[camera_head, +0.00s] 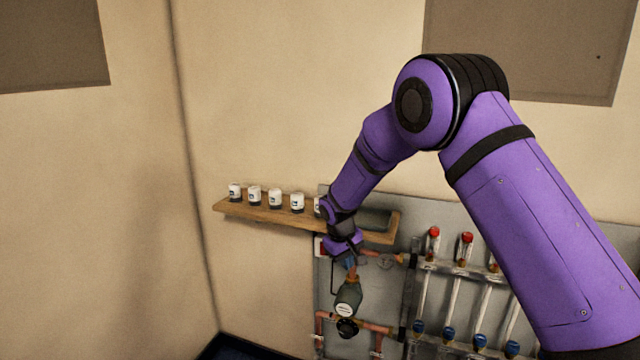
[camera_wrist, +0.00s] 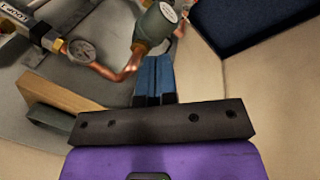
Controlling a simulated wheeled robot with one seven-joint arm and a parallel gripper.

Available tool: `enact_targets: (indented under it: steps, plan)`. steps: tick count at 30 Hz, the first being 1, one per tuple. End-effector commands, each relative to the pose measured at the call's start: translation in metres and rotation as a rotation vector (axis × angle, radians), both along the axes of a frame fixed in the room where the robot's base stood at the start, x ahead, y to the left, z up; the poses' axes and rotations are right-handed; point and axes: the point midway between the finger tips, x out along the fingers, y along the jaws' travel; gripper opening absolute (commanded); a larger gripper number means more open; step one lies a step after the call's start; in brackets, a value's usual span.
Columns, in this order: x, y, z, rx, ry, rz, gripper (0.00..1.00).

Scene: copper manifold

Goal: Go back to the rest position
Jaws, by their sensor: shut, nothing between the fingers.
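My gripper (camera_head: 348,262) is at the end of my purple arm, in front of the grey board, just above the grey-green pump body (camera_head: 348,297) of the copper manifold. In the wrist view my gripper (camera_wrist: 154,62) shows two blue fingers side by side, shut with nothing between them. The pump body (camera_wrist: 154,26) shows just beyond the fingertips, joined to a bent copper pipe (camera_wrist: 122,72). Whether the fingertips touch it I cannot tell. A round gauge (camera_wrist: 82,51) sits on the pipe to the left.
A wooden shelf (camera_head: 268,216) with several white cups (camera_head: 275,198) runs behind my wrist. Valves with red caps (camera_head: 433,232) and blue caps (camera_head: 480,340) stand to the right. A dark blue surface (camera_head: 250,347) lies low at the left. The left wall area is clear.

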Motion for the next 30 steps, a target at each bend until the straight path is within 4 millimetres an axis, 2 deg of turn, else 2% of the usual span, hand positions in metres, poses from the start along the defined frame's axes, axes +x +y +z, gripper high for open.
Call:
enact_targets:
  steps: [1, 3, 8, 15, 21, 30]
  plan:
    - [-0.004, -0.010, 0.023, 0.013, -0.013, -0.018, 0.00]
    - [-0.010, -0.023, 0.050, 0.029, -0.025, -0.042, 0.00]
    - [-0.032, -0.053, 0.107, 0.064, -0.051, -0.095, 0.00]
    - [-0.076, -0.097, 0.181, 0.116, -0.094, -0.170, 0.00]
    - [-0.122, -0.131, 0.232, 0.156, -0.133, -0.228, 0.00]
    - [-0.203, -0.175, 0.287, 0.211, -0.194, -0.308, 0.00]
